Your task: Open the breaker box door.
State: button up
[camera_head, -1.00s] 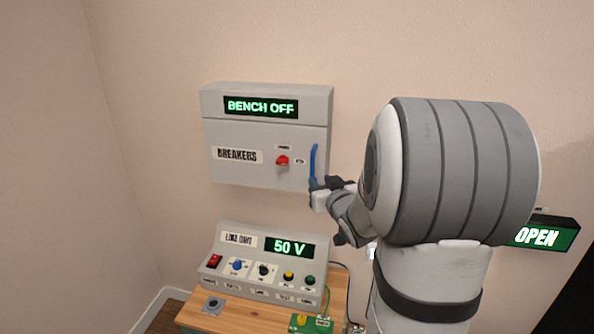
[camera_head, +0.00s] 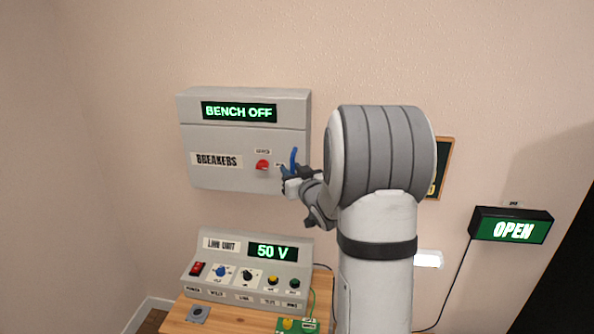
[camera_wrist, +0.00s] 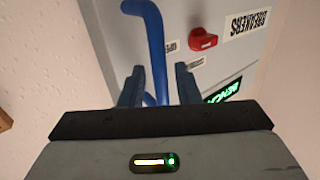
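The grey breaker box (camera_head: 219,143) hangs on the wall, and its door (camera_head: 228,176) looks closed. Its display (camera_head: 239,111) reads "BENCH OFF". A blue handle (camera_head: 294,157) stands at the door's right side. A red knob (camera_head: 262,165) sits left of the handle, between small labels. My gripper (camera_head: 289,176) is at the handle's lower part. In the wrist view, the handle (camera_wrist: 156,50) runs between the two fingers of my gripper (camera_wrist: 158,87), with visible gaps on both sides. My gripper is open around it. The handle's lower end is partly hidden in the head view.
Below the box, a line unit console (camera_head: 249,272) with knobs and a "50 V" display stands on a wooden bench (camera_head: 180,321). A lit "OPEN" sign (camera_head: 512,227) is on the right wall. A framed board (camera_head: 444,165) shows behind my arm.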

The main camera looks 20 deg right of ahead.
jog(key=shift+c, duration=0.4)
grip_shut()
